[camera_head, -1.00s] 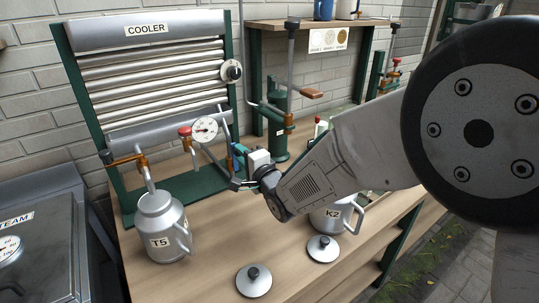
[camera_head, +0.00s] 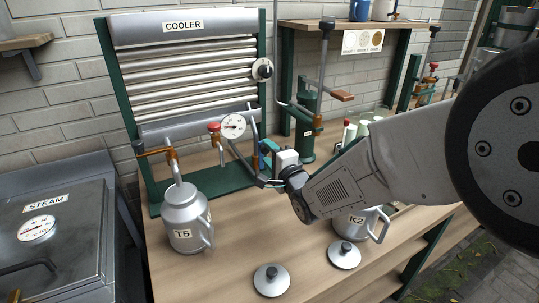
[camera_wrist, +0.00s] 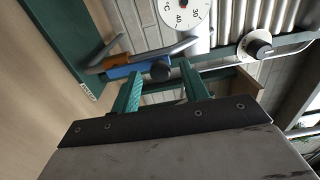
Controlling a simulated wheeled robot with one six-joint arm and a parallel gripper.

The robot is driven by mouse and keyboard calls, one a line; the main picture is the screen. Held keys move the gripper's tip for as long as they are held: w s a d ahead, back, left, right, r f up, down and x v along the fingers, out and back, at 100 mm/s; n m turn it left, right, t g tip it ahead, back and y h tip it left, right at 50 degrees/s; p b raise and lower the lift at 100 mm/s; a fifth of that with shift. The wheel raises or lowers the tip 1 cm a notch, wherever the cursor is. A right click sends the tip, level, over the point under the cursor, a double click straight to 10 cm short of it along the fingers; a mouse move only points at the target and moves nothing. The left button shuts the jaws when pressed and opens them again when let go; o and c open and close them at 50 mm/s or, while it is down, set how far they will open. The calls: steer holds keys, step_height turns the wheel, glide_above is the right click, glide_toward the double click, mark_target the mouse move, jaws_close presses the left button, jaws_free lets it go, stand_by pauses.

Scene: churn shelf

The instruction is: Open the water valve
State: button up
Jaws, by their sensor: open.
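In the wrist view, a valve with an orange-brown body (camera_wrist: 116,59) and a blue lever (camera_wrist: 128,70) ending in a dark round knob lies just ahead of my gripper (camera_wrist: 160,73). The two teal fingers are apart, with the knob between their tips. I cannot tell whether they touch it. A small label (camera_wrist: 87,91), too small to read, is on the green base beside it. In the head view, my gripper (camera_head: 266,158) is at the lower right of the cooler (camera_head: 188,75), just right of the round gauge (camera_head: 232,126), and hides the valve there.
Can T5 (camera_head: 184,220) stands left on the bench, under a brass tap with a red knob (camera_head: 213,127) nearby. Can K2 (camera_head: 352,222) is partly behind my arm. Two lids (camera_head: 271,280) (camera_head: 344,254) lie in front. A steam box (camera_head: 50,240) stands far left.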

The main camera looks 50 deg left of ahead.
steer(key=v, duration=0.7)
steer(key=shift+d, duration=0.35)
steer(key=shift+s, duration=0.15)
